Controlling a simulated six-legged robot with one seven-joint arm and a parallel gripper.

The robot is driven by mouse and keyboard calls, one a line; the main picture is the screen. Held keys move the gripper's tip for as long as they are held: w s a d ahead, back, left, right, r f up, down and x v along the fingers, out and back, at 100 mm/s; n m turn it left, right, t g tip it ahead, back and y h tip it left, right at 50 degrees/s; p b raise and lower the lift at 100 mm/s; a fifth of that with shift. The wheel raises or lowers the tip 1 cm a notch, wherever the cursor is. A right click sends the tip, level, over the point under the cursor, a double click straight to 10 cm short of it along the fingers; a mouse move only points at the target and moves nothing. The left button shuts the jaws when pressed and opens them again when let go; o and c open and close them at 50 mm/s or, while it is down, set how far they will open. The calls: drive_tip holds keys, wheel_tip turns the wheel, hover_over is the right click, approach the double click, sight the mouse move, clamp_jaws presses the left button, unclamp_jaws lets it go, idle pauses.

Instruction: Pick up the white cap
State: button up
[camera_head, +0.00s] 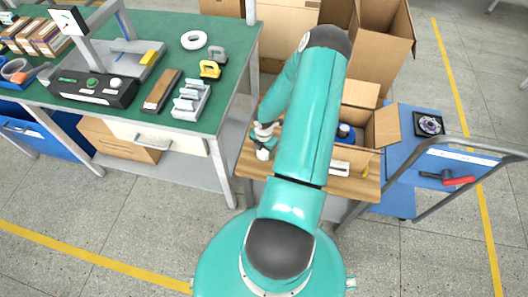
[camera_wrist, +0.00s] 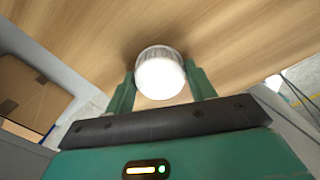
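The white cap (camera_wrist: 160,75) is round and pale, with its bright end facing the wrist camera. It lies between the two green fingers of my gripper (camera_wrist: 161,85) in the wrist view, one finger close on each side. I cannot tell whether the fingers press on it or stand just clear. Wood surface shows behind the cap, and I cannot tell whether the cap touches it. In the head view my gripper (camera_head: 265,132) is low over the left part of the wooden table (camera_head: 358,188). A small white shape shows just below it, partly hidden by the arm.
An open cardboard box (camera_head: 380,128) stands on the right of the wooden table, with a dark blue item beside my arm. A blue cart (camera_head: 400,160) with a red-handled hammer (camera_head: 447,177) is at the right. A green workbench (camera_head: 140,35) with tools is at the left.

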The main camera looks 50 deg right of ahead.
drive_tip(key=c, duration=0.5)
drive_tip(key=shift+o, duration=0.2)
